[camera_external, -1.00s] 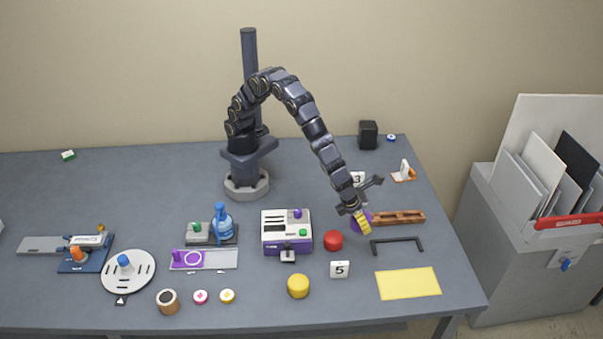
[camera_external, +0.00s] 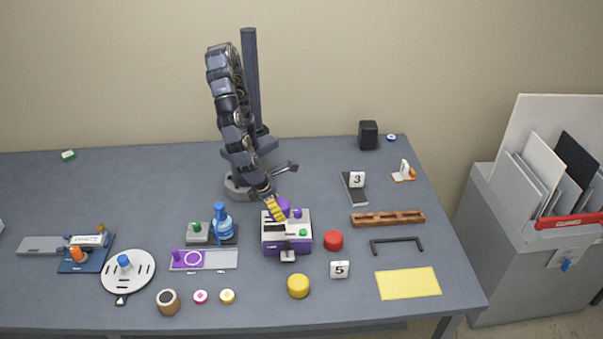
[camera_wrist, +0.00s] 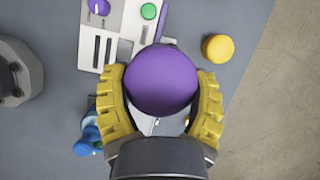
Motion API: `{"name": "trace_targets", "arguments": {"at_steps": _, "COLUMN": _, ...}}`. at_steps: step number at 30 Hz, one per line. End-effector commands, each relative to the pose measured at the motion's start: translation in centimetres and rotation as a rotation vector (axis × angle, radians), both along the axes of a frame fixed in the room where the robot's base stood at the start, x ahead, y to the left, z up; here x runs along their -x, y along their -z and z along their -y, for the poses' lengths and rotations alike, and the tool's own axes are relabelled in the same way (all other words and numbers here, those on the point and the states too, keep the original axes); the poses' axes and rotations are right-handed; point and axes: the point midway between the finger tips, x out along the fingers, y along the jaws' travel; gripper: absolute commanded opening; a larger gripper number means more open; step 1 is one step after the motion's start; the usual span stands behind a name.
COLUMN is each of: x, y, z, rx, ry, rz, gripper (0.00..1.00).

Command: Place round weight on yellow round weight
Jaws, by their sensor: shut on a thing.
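My gripper (camera_external: 276,207) is shut on a purple round weight (camera_external: 284,206). In the wrist view the purple weight (camera_wrist: 161,80) sits between the two yellow fingers of my gripper (camera_wrist: 162,95). In the external view the held weight appears in front of the upper left part of the white and purple machine; its exact height cannot be told. The yellow round weight (camera_external: 298,286) stands on the table in front of the machine, near the front edge. It also shows in the wrist view (camera_wrist: 218,48). A red round weight (camera_external: 333,240) stands right of the machine.
The white and purple machine (camera_external: 287,240) is under or beside my gripper. A number 5 sign (camera_external: 340,270) stands right of the yellow weight. A small yellow button-like disc (camera_external: 227,296) lies to its left, with bare table between.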

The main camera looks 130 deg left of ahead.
Motion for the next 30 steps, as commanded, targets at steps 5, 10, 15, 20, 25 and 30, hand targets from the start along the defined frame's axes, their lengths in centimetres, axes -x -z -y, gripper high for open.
{"name": "trace_targets", "arguments": {"at_steps": 5, "x": -2.0, "y": 1.2, "z": 1.2, "rx": 0.000, "ry": -0.001, "rz": 0.000, "gripper": 0.29}}
{"name": "trace_targets", "arguments": {"at_steps": 10, "x": -5.3, "y": 2.8, "z": 2.8, "rx": 0.002, "ry": 0.000, "rz": 0.001, "gripper": 0.29}}
{"name": "trace_targets", "arguments": {"at_steps": 15, "x": -8.2, "y": 4.4, "z": 4.2, "rx": 0.001, "ry": -0.001, "rz": 0.000, "gripper": 0.29}}
{"name": "trace_targets", "arguments": {"at_steps": 20, "x": -10.1, "y": 7.2, "z": 5.1, "rx": 0.000, "ry": 0.001, "rz": -0.002, "gripper": 0.29}}
{"name": "trace_targets", "arguments": {"at_steps": 25, "x": -11.5, "y": 8.9, "z": 5.9, "rx": 0.003, "ry": 0.001, "rz": 0.000, "gripper": 0.29}}
{"name": "trace_targets", "arguments": {"at_steps": 30, "x": -12.0, "y": 9.5, "z": 6.1, "rx": 0.003, "ry": 0.000, "rz": 0.002, "gripper": 0.29}}
